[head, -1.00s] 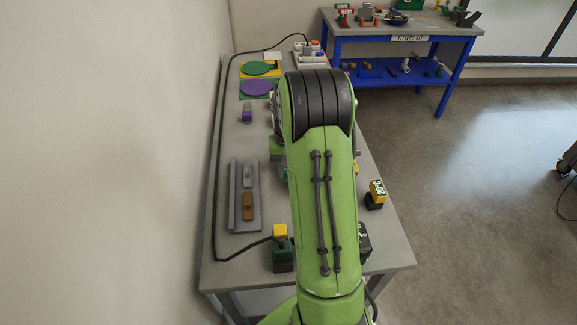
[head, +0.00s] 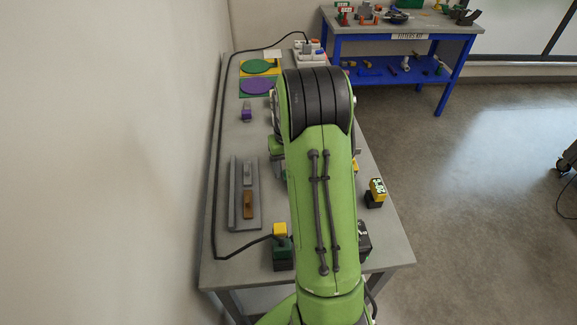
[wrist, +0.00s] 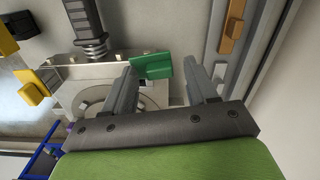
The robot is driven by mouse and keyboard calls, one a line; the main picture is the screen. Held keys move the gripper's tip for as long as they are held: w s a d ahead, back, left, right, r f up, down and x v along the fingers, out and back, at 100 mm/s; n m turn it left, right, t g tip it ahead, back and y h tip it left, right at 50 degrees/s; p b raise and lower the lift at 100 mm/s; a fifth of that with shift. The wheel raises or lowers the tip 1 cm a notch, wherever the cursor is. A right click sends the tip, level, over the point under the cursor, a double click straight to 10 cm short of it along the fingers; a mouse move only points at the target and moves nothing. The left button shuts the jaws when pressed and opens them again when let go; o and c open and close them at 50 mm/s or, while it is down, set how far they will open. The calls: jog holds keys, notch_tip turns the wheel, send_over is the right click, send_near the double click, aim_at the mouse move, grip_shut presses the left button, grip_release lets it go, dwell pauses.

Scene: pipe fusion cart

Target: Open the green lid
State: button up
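A green flat piece (wrist: 151,65), likely the green lid, stands out from a grey metal fixture (wrist: 75,78) in the wrist view. My gripper (wrist: 164,76) is open. Its two grey fingers are well apart, and the green piece shows between their tips, nearer the left finger. I cannot tell whether that finger touches it. In the head view my arm hides most of the fixture and my gripper. A bit of green (head: 276,146) shows just left of my arm.
A yellow block (wrist: 36,88) and a dark ribbed cylinder (wrist: 86,22) are by the fixture. A rail with a brown block (head: 249,204) lies on the bench (head: 230,256) at left. A yellow-topped box (head: 281,250) stands at the front; a black cable runs along the left edge.

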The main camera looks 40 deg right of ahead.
notch_tip(320, 180, up, 16)
jog(key=p, duration=0.2)
jog(key=shift+f, duration=0.15)
dwell(0.5)
jog(key=s+a+r+n+t, duration=0.1)
jog(key=s+a+r, duration=0.25)
jog(key=a, duration=0.35)
jog(key=s+a+r+n+t, duration=0.2)
jog(key=s+a+r, duration=0.15)
jog(key=a, duration=0.35)
jog(key=s+a+f+n+t, duration=0.2)
jog(key=s+a+f, duration=0.2)
jog(key=s+a, duration=0.4)
jog(key=s, duration=0.4)
jog(key=shift+s+a+t, duration=0.15)
jog(key=shift+s+t, duration=0.05)
jog(key=shift+t, duration=0.1)
